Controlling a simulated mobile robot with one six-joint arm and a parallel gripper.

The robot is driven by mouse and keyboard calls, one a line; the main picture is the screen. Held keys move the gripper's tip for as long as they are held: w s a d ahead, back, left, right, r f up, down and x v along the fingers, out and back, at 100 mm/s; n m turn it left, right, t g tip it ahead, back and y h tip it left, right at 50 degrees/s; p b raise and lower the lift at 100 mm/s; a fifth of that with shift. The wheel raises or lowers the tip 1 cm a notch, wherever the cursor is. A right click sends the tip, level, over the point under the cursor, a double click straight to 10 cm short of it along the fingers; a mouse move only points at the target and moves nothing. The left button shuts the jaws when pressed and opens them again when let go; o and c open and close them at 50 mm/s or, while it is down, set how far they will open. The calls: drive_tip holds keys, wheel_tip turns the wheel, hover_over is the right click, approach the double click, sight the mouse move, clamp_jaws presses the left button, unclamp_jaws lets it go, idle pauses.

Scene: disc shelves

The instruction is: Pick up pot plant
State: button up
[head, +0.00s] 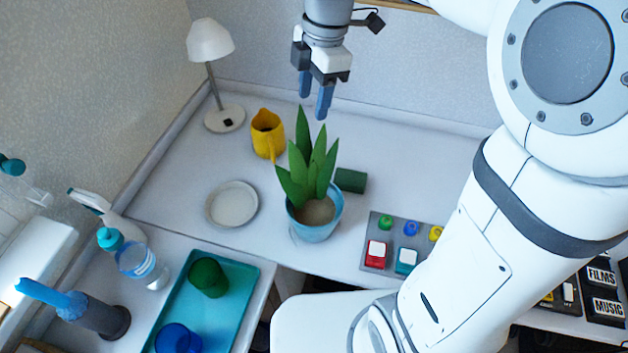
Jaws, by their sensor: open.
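The pot plant (313,225) stands upright on the white desk, a light blue pot with soil and several long green leaves (308,165). My gripper (315,108) is above the plant, its two blue fingertips pointing down and apart. The jaws are open with nothing between them.
A yellow jug (266,138), a white saucer (232,204), a dark green cylinder (350,181) and a button panel (398,232) surround the pot. A white lamp (213,75) stands at back left. A teal tray (236,281) with cups lies at lower left.

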sight(309, 128)
drive_tip(key=shift+s+f, duration=0.2)
drive_tip(key=shift+f, duration=0.25)
drive_tip(key=f, duration=0.4)
drive_tip(key=a+f+p, duration=0.1)
drive_tip(key=f, duration=0.1)
drive_tip(key=shift+s+f, duration=0.2)
drive_tip(key=shift+s, duration=0.15)
drive_tip(key=shift+c, duration=0.4)
clamp_jaws()
drive_tip(key=shift+r, duration=0.1)
